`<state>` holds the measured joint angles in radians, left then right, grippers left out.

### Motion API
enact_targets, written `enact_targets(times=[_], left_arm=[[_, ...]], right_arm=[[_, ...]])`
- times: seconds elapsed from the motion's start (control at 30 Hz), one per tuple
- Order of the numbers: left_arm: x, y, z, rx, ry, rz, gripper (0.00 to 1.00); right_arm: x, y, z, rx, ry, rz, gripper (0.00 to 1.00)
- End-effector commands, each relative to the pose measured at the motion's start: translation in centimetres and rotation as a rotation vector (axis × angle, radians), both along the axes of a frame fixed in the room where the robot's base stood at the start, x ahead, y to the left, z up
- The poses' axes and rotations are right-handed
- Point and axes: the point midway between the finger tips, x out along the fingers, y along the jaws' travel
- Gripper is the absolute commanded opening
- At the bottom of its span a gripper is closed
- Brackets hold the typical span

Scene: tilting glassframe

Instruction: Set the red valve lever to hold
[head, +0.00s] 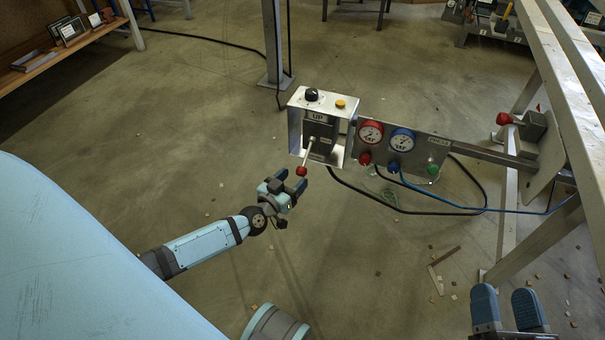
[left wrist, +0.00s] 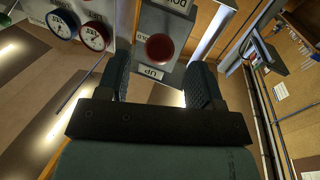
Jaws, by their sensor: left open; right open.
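A lever with a red ball knob (head: 302,171) sticks out of the metal control box (head: 337,152), pointing down in the head view. My left gripper (head: 290,181) is open close to the knob. My right gripper (head: 507,303) is open and empty at the lower right.
A panel (head: 437,147) with red and blue gauges joins the box by a bar to a metal frame (head: 575,75). Another red knob (head: 504,118) sits on that frame. Cables and hoses (head: 400,208) hang below the panel. The floor left of the box is open.

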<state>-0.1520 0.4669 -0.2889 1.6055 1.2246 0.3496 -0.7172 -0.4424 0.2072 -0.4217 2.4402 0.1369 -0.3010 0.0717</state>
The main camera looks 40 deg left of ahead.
Motion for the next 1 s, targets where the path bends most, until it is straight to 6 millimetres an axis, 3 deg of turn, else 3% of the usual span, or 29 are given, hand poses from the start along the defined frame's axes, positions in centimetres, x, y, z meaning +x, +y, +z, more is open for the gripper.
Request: enact_targets(times=[0.1,0.3,0.67,0.9,0.93,1.0], left_arm=[[2.2,-0.1,-0.2,-0.001,-0.003,0.0,0.6],[4.2,-0.2,-0.1,0.001,0.0,-0.001,0.6],[4.7,-0.2,0.0,0.0,0.001,-0.001,0.6],[4.6,-0.2,0.0,0.0,0.001,-0.001,0.05],[4.6,-0.2,0.0,0.0,0.001,-0.001,0.0],[4.6,-0.2,0.0,0.0,0.001,-0.001,0.0]], right_arm=[[0.1,0.1,-1.1,-0.013,0.024,0.009,0.6],[0.1,0.1,-2.0,-0.029,0.051,0.017,0.6],[0.1,0.2,-2.1,-0.032,0.059,0.019,0.6],[0.1,0.2,-2.1,-0.032,0.059,0.019,0.6],[0.1,0.2,-2.1,-0.032,0.058,0.019,0.6],[0.1,0.2,-2.0,-0.032,0.058,0.019,0.6]])
